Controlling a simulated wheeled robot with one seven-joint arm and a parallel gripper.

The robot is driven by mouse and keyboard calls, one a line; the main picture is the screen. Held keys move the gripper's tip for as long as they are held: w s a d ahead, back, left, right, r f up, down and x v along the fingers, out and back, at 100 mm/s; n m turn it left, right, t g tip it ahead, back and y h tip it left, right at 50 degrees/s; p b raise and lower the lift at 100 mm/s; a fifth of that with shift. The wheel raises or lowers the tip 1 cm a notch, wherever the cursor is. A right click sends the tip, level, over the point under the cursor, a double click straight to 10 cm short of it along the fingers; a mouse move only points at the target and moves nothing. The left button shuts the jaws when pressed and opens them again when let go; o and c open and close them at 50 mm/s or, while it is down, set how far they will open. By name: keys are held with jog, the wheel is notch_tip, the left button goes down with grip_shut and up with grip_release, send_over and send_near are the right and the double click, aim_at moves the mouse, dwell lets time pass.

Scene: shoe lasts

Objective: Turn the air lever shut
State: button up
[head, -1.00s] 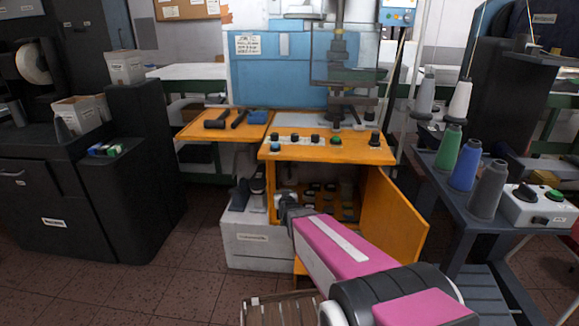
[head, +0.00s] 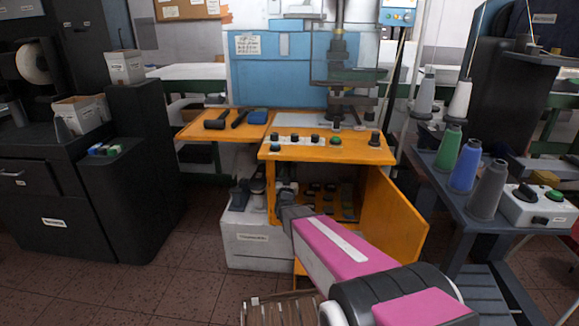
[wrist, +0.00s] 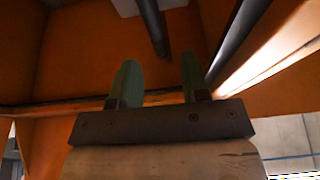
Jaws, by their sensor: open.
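My gripper (wrist: 156,88) shows in the wrist view with two green fingers apart and nothing between them. It points up into an orange-walled space. A dark bar (wrist: 153,27) hangs from above just beyond the fingers, apart from them. A second dark pipe (wrist: 238,42) runs slanted to the right of the fingers. I cannot tell whether either one is the air lever. In the head view my arm reaches the open orange cabinet (head: 325,155) of the press. My fingers cannot be made out there, and no air lever can be picked out.
The cabinet's orange door (head: 392,215) stands open on the right. A white box (head: 258,240) stands at the cabinet's left. A wooden crate (head: 280,308) is on the floor in front. A grey cart with thread cones (head: 463,172) stands at the right. Floor is free at the left.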

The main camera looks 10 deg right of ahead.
aim_at(289, 166)
jog(key=shift+x, duration=2.7)
jog(key=shift+c, duration=0.3)
